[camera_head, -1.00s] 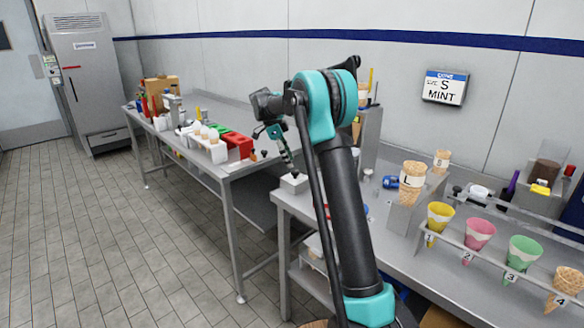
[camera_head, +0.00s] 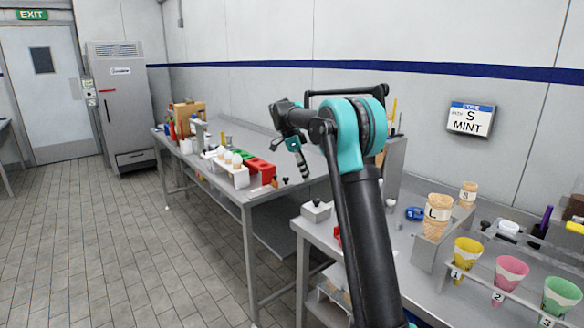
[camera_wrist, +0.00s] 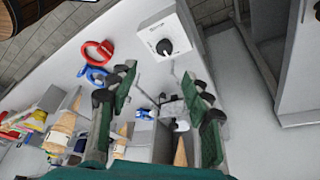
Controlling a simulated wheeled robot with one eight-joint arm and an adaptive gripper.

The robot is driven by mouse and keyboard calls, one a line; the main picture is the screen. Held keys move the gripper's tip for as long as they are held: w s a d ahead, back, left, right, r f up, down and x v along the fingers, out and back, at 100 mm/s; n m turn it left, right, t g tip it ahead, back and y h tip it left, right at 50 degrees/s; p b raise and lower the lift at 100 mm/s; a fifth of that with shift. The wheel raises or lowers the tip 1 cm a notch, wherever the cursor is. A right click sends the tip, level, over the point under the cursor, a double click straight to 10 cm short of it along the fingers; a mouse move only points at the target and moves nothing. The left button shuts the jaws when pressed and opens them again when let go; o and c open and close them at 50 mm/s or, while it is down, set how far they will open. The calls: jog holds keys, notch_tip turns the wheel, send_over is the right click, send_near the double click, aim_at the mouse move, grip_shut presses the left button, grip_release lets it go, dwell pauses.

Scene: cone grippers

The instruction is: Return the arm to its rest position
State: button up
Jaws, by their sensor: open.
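My arm rises in the middle of the head view and bends at its teal elbow. My gripper (camera_head: 298,160) hangs from it above the gap between the two steel tables, pointing down. In the wrist view my gripper (camera_wrist: 155,95) has its two green-padded fingers spread apart. Nothing is between the fingertips. The fingers are apart from the things on the table below.
The left table (camera_head: 246,197) holds red and green blocks. The tiled floor (camera_head: 100,230) at left is clear.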

jog(key=s+d+f+n+t+y, duration=0.1)
jog(key=s+d+f+n, duration=0.2)
jog(key=s, duration=1.1)
jog(key=s+d+f+n+t+y, duration=0.1)
jog(key=s+d+f+n+t, duration=0.1)
jog(key=s+f+n, duration=0.7)
jog(key=s+d+f+n+t+y, duration=0.1)
jog(key=s+f+n, duration=0.6)
jog(key=s, duration=1.1)
jog(key=d+f+y, duration=0.1)
jog(key=d+f, duration=0.1)
jog(key=shift+s+d+t, duration=0.3)
jog(key=shift+d+t, duration=0.05)
jog(key=shift+t, duration=0.05)
